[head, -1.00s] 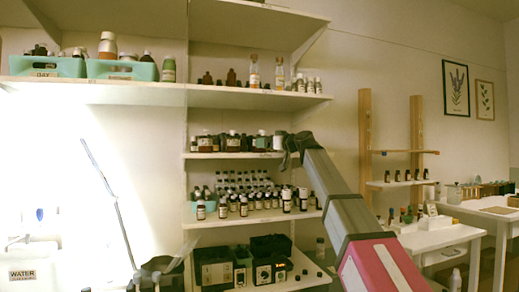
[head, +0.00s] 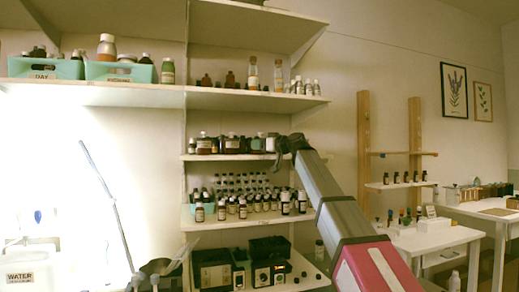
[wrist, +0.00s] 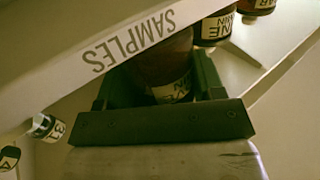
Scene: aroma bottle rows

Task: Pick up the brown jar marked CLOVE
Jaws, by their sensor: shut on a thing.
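In the wrist view, the brown jar (wrist: 165,58) sits between the two fingers of my gripper (wrist: 155,82). Its pale label shows upside down and only the end, "VE", can be read. The jar's other end is partly hidden behind the shelf edge marked SAMPLES. In the head view, my gripper (head: 286,146) is at the right end of the middle shelf, beside a row of brown bottles (head: 228,145). I cannot make out the jar itself there. The gripper is shut on the jar. I cannot tell whether it touches the shelf.
The SAMPLES shelf edge (wrist: 120,40) runs close to the gripper. Another labelled bottle (wrist: 213,28) stands just right of the jar in the wrist view. A lower shelf (head: 235,218) carries several rows of small bottles, and the upper shelf (head: 225,97) holds more.

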